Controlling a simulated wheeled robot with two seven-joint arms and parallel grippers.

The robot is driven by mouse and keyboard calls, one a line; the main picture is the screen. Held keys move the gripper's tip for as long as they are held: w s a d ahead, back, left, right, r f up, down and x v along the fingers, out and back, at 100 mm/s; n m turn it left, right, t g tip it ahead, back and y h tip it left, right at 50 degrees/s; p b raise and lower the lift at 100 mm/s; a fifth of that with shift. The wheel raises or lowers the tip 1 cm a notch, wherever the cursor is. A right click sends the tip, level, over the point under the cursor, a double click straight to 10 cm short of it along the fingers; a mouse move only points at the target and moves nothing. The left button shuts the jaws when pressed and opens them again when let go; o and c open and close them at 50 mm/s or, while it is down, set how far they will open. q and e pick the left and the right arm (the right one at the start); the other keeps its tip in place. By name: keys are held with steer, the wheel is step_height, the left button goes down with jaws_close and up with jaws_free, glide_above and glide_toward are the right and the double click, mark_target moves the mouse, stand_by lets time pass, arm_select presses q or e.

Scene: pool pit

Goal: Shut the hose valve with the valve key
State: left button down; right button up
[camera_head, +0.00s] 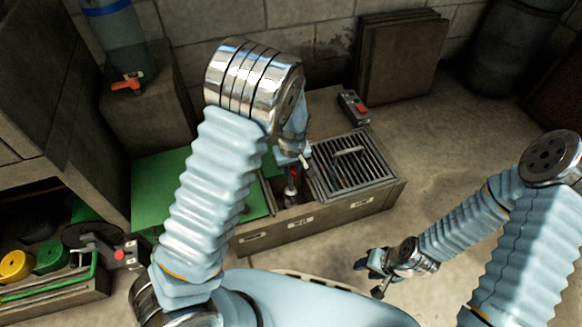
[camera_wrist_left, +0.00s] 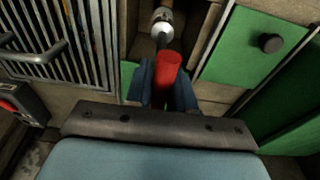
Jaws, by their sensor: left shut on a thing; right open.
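My left gripper (camera_head: 292,167) reaches down over the open compartment of a low pit box (camera_head: 340,215). In the left wrist view its blue fingers (camera_wrist_left: 168,92) are shut on the red handle of what looks like the valve key (camera_wrist_left: 170,68). The key's dark shaft points at a round metal fitting (camera_wrist_left: 162,20), probably the hose valve. I cannot tell whether the shaft is seated on it. In the head view a bit of red (camera_head: 292,171) shows below the gripper; my arm hides part of the compartment. My right gripper (camera_head: 374,272) is open and empty, low over the floor.
A metal grating (camera_head: 350,165) with a handle covers the box's right part. A green panel (camera_head: 160,190) lies at left; a black knob (camera_wrist_left: 270,42) sits on green in the wrist view. A red-buttoned control box (camera_head: 353,106) stands behind the grating. Floor at right is clear.

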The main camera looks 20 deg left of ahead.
arm_select(q)
steer(key=shift+f, duration=0.1)
steer(key=shift+f+b, duration=0.4)
steer(key=shift+f, duration=0.3)
stand_by(0.4)
steer(key=shift+f+b, duration=0.35)
steer(key=shift+f, duration=0.6)
stand_by(0.4)
